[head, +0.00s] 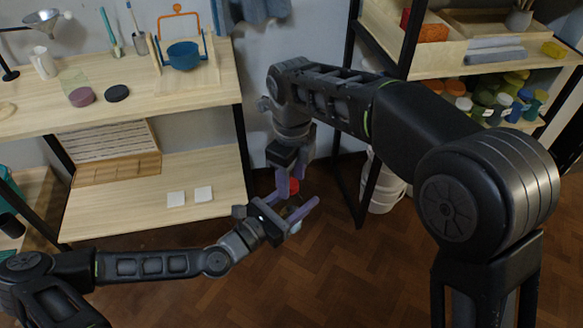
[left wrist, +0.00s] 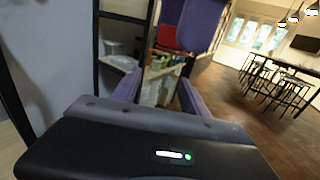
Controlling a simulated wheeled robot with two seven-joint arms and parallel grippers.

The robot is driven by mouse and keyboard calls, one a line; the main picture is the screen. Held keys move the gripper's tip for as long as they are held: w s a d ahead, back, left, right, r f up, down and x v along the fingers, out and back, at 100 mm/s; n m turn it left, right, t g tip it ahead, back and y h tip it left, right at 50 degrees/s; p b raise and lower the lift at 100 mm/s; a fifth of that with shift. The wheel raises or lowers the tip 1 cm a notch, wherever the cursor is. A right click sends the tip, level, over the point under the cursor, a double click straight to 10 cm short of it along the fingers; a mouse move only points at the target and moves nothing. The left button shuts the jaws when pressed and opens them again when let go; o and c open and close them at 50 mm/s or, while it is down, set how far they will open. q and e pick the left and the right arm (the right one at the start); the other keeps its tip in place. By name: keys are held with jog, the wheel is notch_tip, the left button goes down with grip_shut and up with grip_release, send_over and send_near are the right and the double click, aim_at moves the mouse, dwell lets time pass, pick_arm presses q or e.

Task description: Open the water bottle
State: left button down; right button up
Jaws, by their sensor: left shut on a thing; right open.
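The water bottle is small in the head view, with its red cap (head: 293,186) up and a pale lower end (head: 295,227) below my left fingers. My left gripper (head: 288,214) is shut on the bottle's body and holds it in the air above the floor. In the left wrist view the clear bottle (left wrist: 158,84) stands between the purple fingers, with the red cap (left wrist: 167,39) on top. My right gripper (head: 291,174) points down from above, open, its purple fingers at the cap. Those fingers also show in the left wrist view (left wrist: 187,22). Whether they touch the cap cannot be told.
A wooden shelf (head: 205,95) at the left holds a blue pot (head: 183,56), dark discs and white tiles. A rack (head: 480,68) of glaze jars stands at the right, with a white bucket (head: 384,185) below. The wood floor in front is clear.

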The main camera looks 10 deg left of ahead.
jog(key=shift+f, duration=0.1)
grip_shut()
dwell(0.5)
